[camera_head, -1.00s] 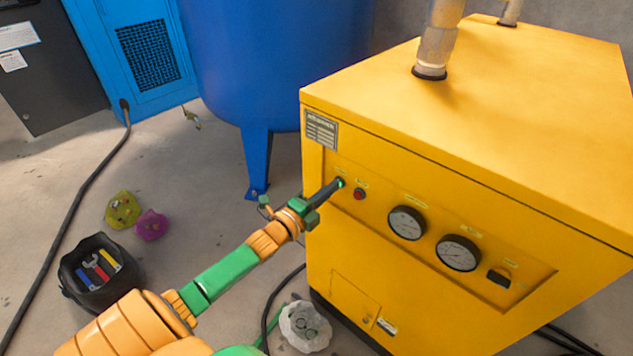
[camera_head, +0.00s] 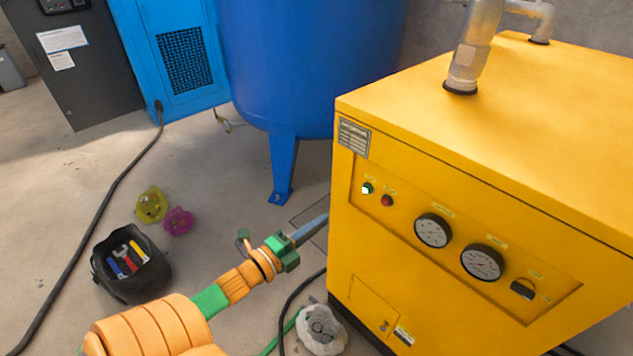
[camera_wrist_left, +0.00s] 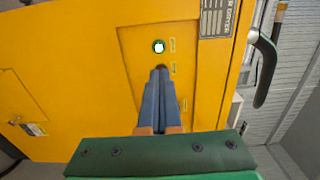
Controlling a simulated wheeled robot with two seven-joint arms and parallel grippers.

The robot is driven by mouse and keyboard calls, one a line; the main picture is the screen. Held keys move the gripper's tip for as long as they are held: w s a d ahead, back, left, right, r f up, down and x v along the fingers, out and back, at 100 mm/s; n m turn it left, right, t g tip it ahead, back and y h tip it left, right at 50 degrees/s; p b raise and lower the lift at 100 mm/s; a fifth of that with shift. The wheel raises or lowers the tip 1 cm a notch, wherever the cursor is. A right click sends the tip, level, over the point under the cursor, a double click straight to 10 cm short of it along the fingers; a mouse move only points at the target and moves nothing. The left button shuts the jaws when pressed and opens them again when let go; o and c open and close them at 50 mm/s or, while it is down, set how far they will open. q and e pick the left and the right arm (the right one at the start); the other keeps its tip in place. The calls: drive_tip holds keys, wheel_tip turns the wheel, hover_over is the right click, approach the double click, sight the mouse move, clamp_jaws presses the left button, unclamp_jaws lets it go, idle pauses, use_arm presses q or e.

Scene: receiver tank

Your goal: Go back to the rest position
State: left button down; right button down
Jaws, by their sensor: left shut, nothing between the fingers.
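My left gripper (camera_head: 312,229) is shut and empty in the head view, off the front left edge of the yellow machine (camera_head: 480,130). In the left wrist view its closed fingers (camera_wrist_left: 159,80) point toward the panel. The panel carries a green button (camera_head: 367,188), which looks lit, and a red button (camera_head: 387,200) beside it. The green button also shows in the left wrist view (camera_wrist_left: 158,46), just beyond the fingertips; the fingers cover part of the red one. My right gripper is not in view.
A black tool bag (camera_head: 130,265), a yellow-green object (camera_head: 151,205), a magenta object (camera_head: 178,221) and a whitish bag (camera_head: 321,330) lie on the floor. The blue tank (camera_head: 310,70) stands behind. A dark cable (camera_head: 100,205) crosses the floor at left.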

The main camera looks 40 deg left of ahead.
use_arm(q)
drive_tip(key=shift+w+f, duration=0.1)
drive_tip(key=shift+w, duration=0.05)
idle(0.3)
drive_tip(key=s+f+n+g+y+p, duration=0.15)
drive_tip(key=s+f+n+g, duration=0.3)
drive_tip(key=f, duration=0.55)
drive_tip(key=s+f+n+g+y+p, duration=0.1)
drive_tip(key=s+f+n+g+y, duration=0.25)
drive_tip(key=f, duration=0.55)
drive_tip(key=s+d+f+n+g+h+p, duration=0.1)
drive_tip(key=s+d+f+n+g, duration=0.3)
drive_tip(key=s, duration=0.7)
drive_tip(key=s+d+f+n+g+h+p, duration=0.1)
drive_tip(key=s+d+f+n+g+h, duration=0.1)
drive_tip(key=s+d+f+n+g, duration=0.2)
drive_tip(key=s+d+f+g, duration=0.1)
drive_tip(key=s+d+f, duration=0.2)
drive_tip(key=s+f, duration=0.3)
drive_tip(key=shift+s+d+f+n, duration=0.25)
drive_tip(key=shift+s+d+n, duration=0.1)
drive_tip(key=shift+s, duration=0.5)
